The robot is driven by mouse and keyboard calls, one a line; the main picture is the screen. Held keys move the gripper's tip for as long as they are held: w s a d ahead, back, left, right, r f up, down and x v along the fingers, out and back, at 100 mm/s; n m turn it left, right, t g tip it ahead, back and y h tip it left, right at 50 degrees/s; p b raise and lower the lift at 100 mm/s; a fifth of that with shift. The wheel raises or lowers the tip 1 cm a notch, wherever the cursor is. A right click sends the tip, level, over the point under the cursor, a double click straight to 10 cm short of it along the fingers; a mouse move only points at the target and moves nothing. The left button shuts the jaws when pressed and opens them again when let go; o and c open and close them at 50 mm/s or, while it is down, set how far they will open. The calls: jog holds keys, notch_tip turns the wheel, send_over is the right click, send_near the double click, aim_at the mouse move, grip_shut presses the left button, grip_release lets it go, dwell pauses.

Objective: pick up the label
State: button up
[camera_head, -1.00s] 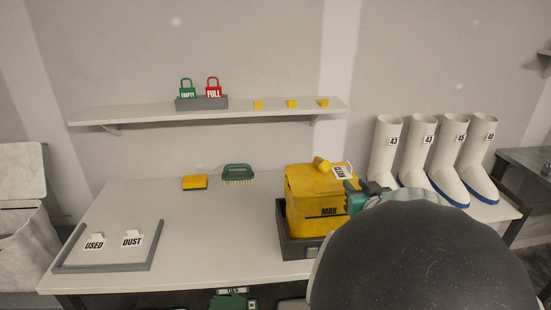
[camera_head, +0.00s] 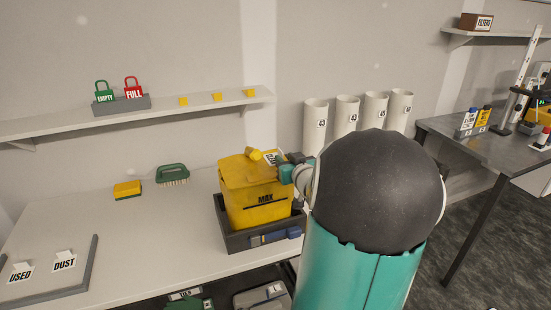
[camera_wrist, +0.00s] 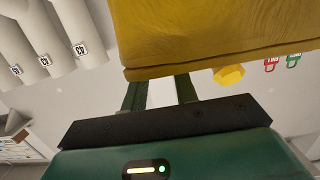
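A white label with dark print (camera_head: 271,159) is at the top of the yellow bag (camera_head: 258,205), beside its yellow knob (camera_head: 255,154). My gripper (camera_head: 282,161) reaches in from the right at this label and partly covers it. In the wrist view, the two green fingers (camera_wrist: 160,92) stand apart, with a pale patch between them. Their tips are hidden by the yellow bag (camera_wrist: 210,35), so I cannot tell whether they touch the label.
The yellow bag sits in a dark bin (camera_head: 232,239) on the bench (camera_head: 130,225). A green brush (camera_head: 172,173) and yellow sponge (camera_head: 127,190) lie left of it. A shelf (camera_head: 60,122) runs above. The bench's middle left is clear.

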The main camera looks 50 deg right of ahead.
aim_at(282, 153)
jog(key=shift+x, duration=1.9)
grip_shut()
jog(key=shift+r, duration=0.1)
jog(key=shift+r, duration=0.5)
notch_tip(282, 153, up, 3)
jog(key=shift+a+f, duration=0.15)
jog(key=shift+f, duration=0.05)
jog(key=s+a+r, duration=0.6)
jog(key=a+r, duration=0.3)
jog(key=a, duration=0.3)
jog(key=shift+a+r, duration=0.15)
jog(key=shift+a, duration=0.1)
